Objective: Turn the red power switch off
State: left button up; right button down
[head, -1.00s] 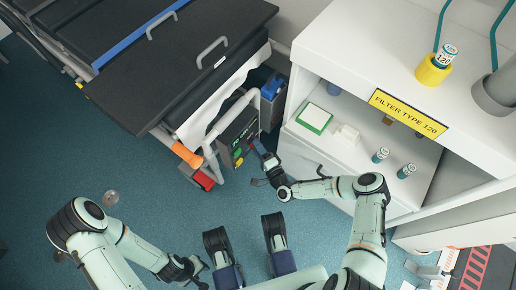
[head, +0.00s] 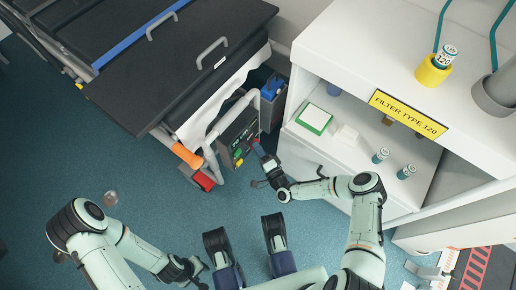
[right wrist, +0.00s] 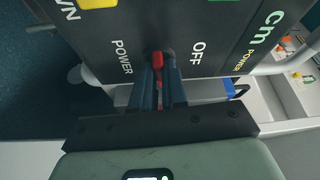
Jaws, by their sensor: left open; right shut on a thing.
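The dark control panel (head: 238,138) hangs at the end of the bed frame in the head view. In the right wrist view the panel (right wrist: 110,42) fills the top, with "POWER" left and "OFF" right of the red power switch (right wrist: 157,60). My right gripper (right wrist: 158,82) has its fingers on either side of the red lever and is shut on it. In the head view this gripper (head: 262,157) is at the panel's lower right edge. I cannot tell the switch's setting. My left gripper (head: 193,274) is open, low over the floor, away from the panel.
A white shelf unit (head: 340,50) stands to the right, with a green-and-white box (head: 314,119) and small canisters inside. The bed's black top (head: 180,70) overhangs above left. An orange grip (head: 187,155) and a red pedal (head: 204,180) are left of the panel.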

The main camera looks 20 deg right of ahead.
jog(key=shift+w+d+f+n+y, duration=0.15)
jog(key=shift+n+y, duration=1.3)
jog(key=shift+n, duration=2)
jog(key=shift+d+f+n+y, duration=0.15)
jog(key=shift+n+y, duration=1.25)
jog(key=shift+n, duration=2.1)
jog(key=shift+w+d+f+n+y, duration=0.15)
jog(key=shift+n+y, duration=1.3)
jog(key=shift+n, duration=2)
jog(key=shift+a, duration=0.1)
jog(key=c, duration=1.2)
grip_release()
jog(key=shift+o, duration=0.2)
pick_arm(q)
jog(key=shift+w+d+r+t+p, duration=0.1)
jog(key=shift+w+r+t+p, duration=0.15)
jog(key=shift+w, duration=0.3)
jog(key=shift+w+d+r+t+p, duration=0.15)
jog(key=shift+w+r+p, duration=0.15)
jog(key=shift+w, duration=0.25)
pick_arm(e)
jog(key=v, duration=1.3)
jog(key=shift+s, duration=0.2)
pick_arm(q)
jog(key=shift+a, duration=0.1)
